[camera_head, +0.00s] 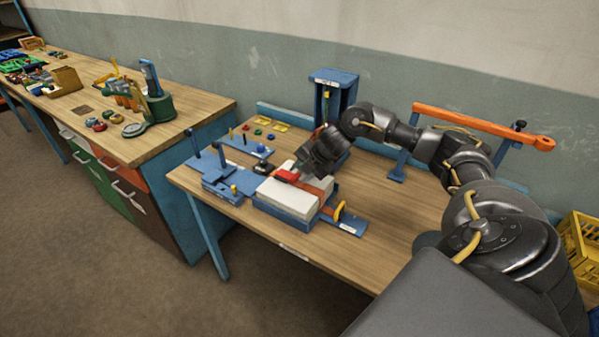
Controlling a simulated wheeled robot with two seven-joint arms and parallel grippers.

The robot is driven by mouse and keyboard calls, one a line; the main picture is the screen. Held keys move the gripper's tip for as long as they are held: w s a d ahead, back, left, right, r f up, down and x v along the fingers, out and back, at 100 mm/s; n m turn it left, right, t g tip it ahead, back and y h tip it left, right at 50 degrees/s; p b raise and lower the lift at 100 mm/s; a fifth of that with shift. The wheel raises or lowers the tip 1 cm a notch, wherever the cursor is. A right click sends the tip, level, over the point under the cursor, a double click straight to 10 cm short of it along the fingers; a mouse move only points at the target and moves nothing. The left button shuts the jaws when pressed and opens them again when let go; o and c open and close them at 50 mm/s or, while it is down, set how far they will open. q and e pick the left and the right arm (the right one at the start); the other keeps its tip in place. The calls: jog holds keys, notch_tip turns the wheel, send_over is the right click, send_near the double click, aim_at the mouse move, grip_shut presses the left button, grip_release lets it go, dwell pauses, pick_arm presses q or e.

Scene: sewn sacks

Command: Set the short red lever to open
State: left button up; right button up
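A short red piece (287,175), which looks like the red lever, lies on top of a white and blue block (290,197) at the front of the small table. My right gripper (301,173) reaches in from the right and points down at the red piece. Its fingertips are small here and close to the red piece. I cannot tell whether they touch it or whether they are open or shut. The lever's marks for open are too small to read. My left gripper is not in view.
Blue fixtures with upright pegs (222,175) stand left of the block. An orange and yellow part (339,211) sits at its right. A blue tower (333,92) and a long orange bar (484,125) stand behind. Bare tabletop (385,225) lies to the right.

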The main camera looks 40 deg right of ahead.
jog(key=shift+x, duration=0.75)
jog(key=shift+c, duration=0.5)
grip_shut()
